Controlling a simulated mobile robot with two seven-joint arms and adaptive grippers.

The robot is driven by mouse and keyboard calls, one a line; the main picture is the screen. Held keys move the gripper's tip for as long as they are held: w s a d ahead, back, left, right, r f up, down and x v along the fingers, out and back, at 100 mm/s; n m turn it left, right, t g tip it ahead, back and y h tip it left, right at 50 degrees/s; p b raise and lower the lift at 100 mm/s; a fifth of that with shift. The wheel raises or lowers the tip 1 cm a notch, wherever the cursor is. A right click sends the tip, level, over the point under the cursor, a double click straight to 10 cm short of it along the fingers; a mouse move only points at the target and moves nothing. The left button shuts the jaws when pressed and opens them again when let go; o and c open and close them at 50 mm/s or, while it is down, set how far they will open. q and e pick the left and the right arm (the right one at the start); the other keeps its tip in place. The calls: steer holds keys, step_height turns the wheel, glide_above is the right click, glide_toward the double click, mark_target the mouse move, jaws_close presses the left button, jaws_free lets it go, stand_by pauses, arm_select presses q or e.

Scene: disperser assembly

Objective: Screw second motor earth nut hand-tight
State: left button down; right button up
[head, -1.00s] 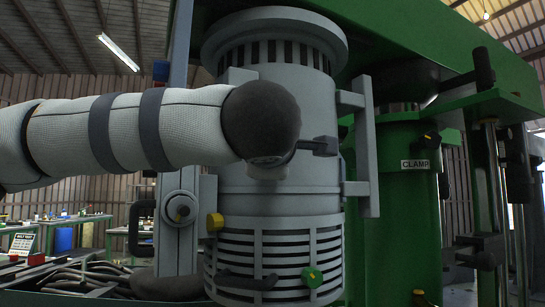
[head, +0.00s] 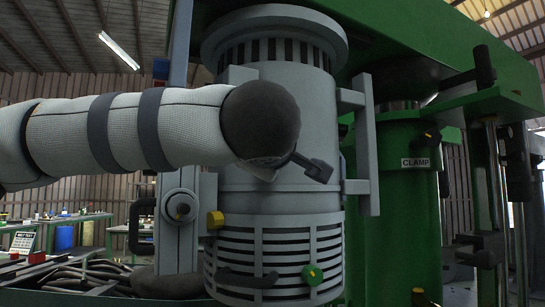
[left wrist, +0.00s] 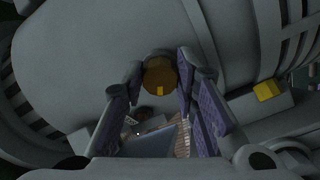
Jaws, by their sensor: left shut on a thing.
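The grey motor (head: 275,205) stands upright in the middle of the head view, with slots around its top and a slatted lower part. My left arm crosses in front of it from the left. In the left wrist view my left gripper (left wrist: 160,68) is shut on a round yellow-orange nut (left wrist: 159,77) against the grey motor surface, one finger on each side. In the head view the nut and fingertips are hidden behind my wrist; only a dark piece of the gripper (head: 315,169) shows beside it. My right gripper is in neither view.
The green machine column marked CLAMP (head: 405,215) is close behind. Cables (head: 75,277) lie at lower left.

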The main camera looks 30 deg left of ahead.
arm_select(q)
steer(key=c, duration=1.3)
jaws_free()
steer(key=v, duration=1.2)
